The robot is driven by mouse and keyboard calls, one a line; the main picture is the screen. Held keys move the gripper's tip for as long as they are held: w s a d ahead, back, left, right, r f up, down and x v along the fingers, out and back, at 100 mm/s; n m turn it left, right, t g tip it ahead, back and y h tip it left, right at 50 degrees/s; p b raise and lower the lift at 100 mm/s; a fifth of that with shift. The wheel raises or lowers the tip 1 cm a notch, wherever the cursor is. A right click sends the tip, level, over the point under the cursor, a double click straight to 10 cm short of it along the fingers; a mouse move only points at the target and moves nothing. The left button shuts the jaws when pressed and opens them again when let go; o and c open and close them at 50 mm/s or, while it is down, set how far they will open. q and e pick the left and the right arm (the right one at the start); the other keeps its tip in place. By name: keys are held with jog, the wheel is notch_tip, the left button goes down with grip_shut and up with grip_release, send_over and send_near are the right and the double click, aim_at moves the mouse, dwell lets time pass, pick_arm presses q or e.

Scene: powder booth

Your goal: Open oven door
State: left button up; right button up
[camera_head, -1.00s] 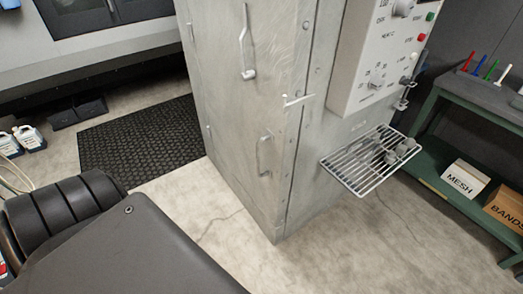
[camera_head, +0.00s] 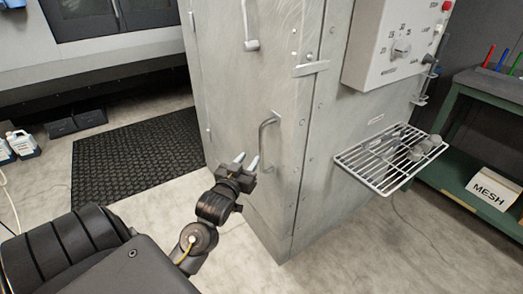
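The oven (camera_head: 322,150) is a tall grey metal cabinet in the middle of the head view. Its door (camera_head: 226,100) is the face on the left side and looks closed. A curved lower handle (camera_head: 265,143) is on the door near its right edge, and an upper handle (camera_head: 248,28) shows above it. A latch bar (camera_head: 311,68) lies across the door's edge. My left gripper (camera_head: 246,161) is just left of the lower handle, its two pale fingers spread and empty. It looks apart from the handle. My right gripper is out of view.
A control box (camera_head: 398,45) with a dial is on the oven's right side. A wire shelf (camera_head: 388,160) juts out below it. A green bench (camera_head: 464,150) holds a MESH box (camera_head: 492,188). A black mat (camera_head: 135,158) lies on the floor to the left, and white bottles (camera_head: 22,144) stand beyond.

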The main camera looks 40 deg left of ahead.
aim_at(260, 143)
pick_arm(q)
jog(key=x, duration=1.1)
jog(key=shift+s, duration=0.1)
grip_shut()
